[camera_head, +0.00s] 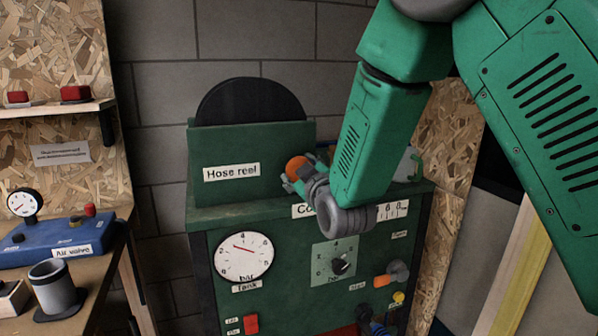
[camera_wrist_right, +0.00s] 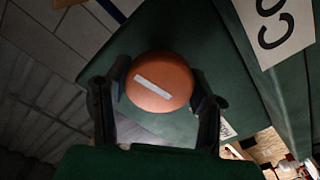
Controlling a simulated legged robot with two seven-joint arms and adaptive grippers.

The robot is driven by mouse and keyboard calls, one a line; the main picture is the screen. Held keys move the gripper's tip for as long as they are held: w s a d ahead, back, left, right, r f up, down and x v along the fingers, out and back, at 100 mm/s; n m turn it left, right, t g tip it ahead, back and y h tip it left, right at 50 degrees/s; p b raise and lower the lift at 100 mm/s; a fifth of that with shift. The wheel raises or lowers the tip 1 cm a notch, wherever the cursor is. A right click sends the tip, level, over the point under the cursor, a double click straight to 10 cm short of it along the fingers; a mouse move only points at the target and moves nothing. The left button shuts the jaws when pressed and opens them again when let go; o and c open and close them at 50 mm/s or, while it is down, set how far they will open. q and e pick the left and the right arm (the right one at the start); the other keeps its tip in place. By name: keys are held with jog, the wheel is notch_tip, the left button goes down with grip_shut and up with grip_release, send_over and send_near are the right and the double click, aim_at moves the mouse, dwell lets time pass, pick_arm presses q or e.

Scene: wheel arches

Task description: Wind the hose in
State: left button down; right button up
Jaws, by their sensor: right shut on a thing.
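The hose reel (camera_head: 250,103) is a black disc standing behind a green panel labelled "Hose reel". An orange round knob (camera_head: 297,167) sits at the right end of that panel. The hose itself cannot be made out. My left gripper is not in view.
Below is a green cabinet with a tank gauge (camera_head: 243,257), a black dial (camera_head: 341,266) and an orange-handled lever (camera_head: 391,274).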

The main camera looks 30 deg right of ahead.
jog(key=m, duration=0.5)
jog(key=shift+s+f+m, duration=0.1)
jog(key=shift+f+m, duration=0.2)
jog(key=shift+f, duration=0.1)
jog(key=m+b, duration=0.1)
jog(key=m, duration=0.4)
jog(key=shift+a, duration=0.1)
jog(key=m+b, duration=0.2)
jog(key=m, duration=0.3)
jog(key=shift+f+m, duration=0.1)
jog(key=shift+m, duration=0.3)
jog(key=m+b, duration=0.2)
jog(key=m, duration=0.3)
jog(key=m+b, duration=0.3)
jog(key=m, duration=0.3)
jog(key=m+b, duration=0.3)
jog(key=m, duration=0.1)
jog(key=m+b, duration=0.4)
jog(key=m, duration=0.1)
jog(key=shift+m+b, duration=0.35)
jog(key=shift+m, duration=0.05)
jog(key=shift+m+b, duration=1.6)
jog(key=shift+m, duration=0.3)
jog(key=shift+r, duration=0.2)
